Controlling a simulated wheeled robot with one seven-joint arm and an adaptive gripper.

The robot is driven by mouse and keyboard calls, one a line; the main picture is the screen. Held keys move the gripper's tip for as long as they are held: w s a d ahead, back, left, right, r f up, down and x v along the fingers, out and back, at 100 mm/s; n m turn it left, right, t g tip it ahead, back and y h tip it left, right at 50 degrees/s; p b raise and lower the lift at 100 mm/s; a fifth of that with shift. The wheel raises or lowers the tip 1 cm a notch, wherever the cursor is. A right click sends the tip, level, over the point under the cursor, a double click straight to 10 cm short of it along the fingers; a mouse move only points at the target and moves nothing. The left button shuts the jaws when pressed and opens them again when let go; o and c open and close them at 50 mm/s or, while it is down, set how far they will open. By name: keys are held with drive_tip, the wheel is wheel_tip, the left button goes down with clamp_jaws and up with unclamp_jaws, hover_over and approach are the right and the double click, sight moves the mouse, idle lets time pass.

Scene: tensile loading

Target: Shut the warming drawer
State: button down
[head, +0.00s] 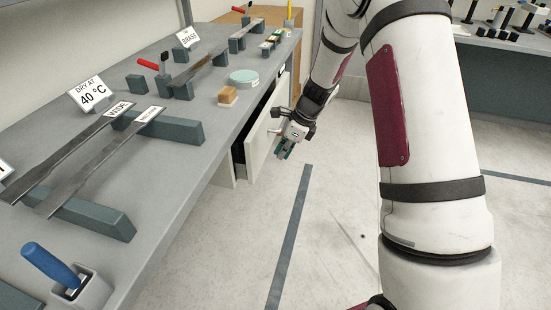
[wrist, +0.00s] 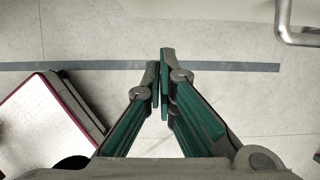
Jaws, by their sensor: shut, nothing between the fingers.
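The warming drawer (head: 262,138) stands pulled out from under the grey bench, with a dark gap behind its pale front panel. In the wrist view, a pale panel edge (wrist: 215,9), apparently the drawer front, runs along the top. A grey metal bar handle (wrist: 284,28) shows at the top right. My gripper (head: 284,154) is outside the drawer, close to the front panel on its right. Its green-padded fingers (wrist: 164,78) are shut with nothing between them. I cannot tell whether they touch the panel.
The grey bench (head: 165,215) runs along the left, holding metal strips (head: 75,160) on dark supports, a sign (head: 90,93), a blue-handled tool (head: 50,264) and a round pale-green dish (head: 243,76). The floor right of the drawer is clear, with a dark stripe (head: 292,230).

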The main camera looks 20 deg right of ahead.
drive_tip(key=v, duration=0.6)
drive_tip(key=t+y+b, duration=0.8)
drive_tip(key=y+b, duration=0.3)
approach(262, 150)
drive_tip(key=b+x, duration=0.3)
drive_tip(key=x, duration=0.3)
drive_tip(key=shift+a+r, duration=0.1)
drive_tip(key=shift+a, duration=0.25)
drive_tip(key=shift+w+a, duration=0.15)
drive_tip(key=shift+p+x, duration=0.6)
drive_tip(key=shift+x, duration=1.9)
drive_tip(key=shift+a+r, duration=0.1)
